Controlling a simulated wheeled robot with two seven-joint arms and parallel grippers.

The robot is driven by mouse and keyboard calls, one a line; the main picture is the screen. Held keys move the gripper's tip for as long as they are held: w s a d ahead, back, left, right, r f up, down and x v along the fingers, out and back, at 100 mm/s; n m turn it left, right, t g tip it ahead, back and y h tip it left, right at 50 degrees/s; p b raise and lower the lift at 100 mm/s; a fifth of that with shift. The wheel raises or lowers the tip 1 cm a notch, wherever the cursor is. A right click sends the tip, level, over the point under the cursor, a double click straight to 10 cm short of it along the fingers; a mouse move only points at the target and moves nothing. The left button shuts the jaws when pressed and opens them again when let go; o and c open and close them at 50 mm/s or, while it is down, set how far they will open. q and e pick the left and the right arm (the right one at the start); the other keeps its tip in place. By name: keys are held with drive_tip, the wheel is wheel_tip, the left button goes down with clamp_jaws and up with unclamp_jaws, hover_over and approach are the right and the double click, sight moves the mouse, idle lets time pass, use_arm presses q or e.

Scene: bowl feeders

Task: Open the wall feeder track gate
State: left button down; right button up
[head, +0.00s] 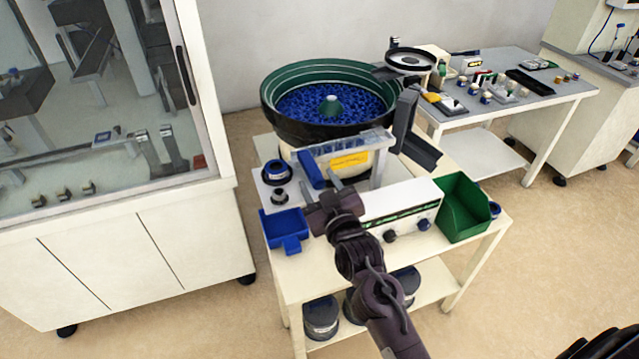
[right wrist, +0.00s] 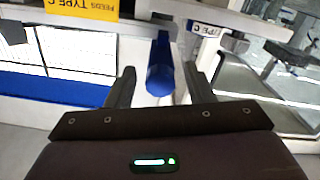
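The feeder track (head: 345,150) is a clear and white rail with a yellow label, in front of the bowl feeder (head: 330,103) full of blue parts. A blue bar (head: 309,174), which looks like the gate handle, slants down at the track's left end. My right gripper (head: 321,187) is open just in front of this bar. In the right wrist view the blue bar (right wrist: 160,68) stands between the two spread fingers, with gaps on both sides. The yellow label (right wrist: 84,8) shows at the top left there. My left gripper is not in view.
A blue tray (head: 285,228), a round dark-and-blue part (head: 277,172), a white control box (head: 400,207) and a green bin (head: 464,208) share the cart top. A glass cabinet (head: 100,120) stands left. A table (head: 520,107) with small parts stands right.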

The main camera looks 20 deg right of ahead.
drive_tip(key=s+b, duration=0.1)
drive_tip(key=s, duration=0.7)
drive_tip(key=shift+d, duration=0.15)
idle(0.5)
drive_tip(key=s+d+f+m+g, duration=0.1)
drive_tip(key=s+f+g, duration=0.55)
drive_tip(key=s, duration=0.25)
drive_tip(key=s+d+f+g, duration=0.1)
drive_tip(key=s+f+g, duration=0.4)
drive_tip(key=s+g, duration=0.3)
wheel_tip(320, 180, down, 31)
drive_tip(key=s+g, duration=0.1)
drive_tip(key=s, duration=0.2)
drive_tip(key=s+d+f+g, duration=0.1)
drive_tip(key=s+d+f, duration=0.2)
drive_tip(key=s+f, duration=1.3)
drive_tip(key=s, duration=0.2)
drive_tip(key=shift+s+h+p, duration=0.3)
drive_tip(key=shift+s, duration=0.1)
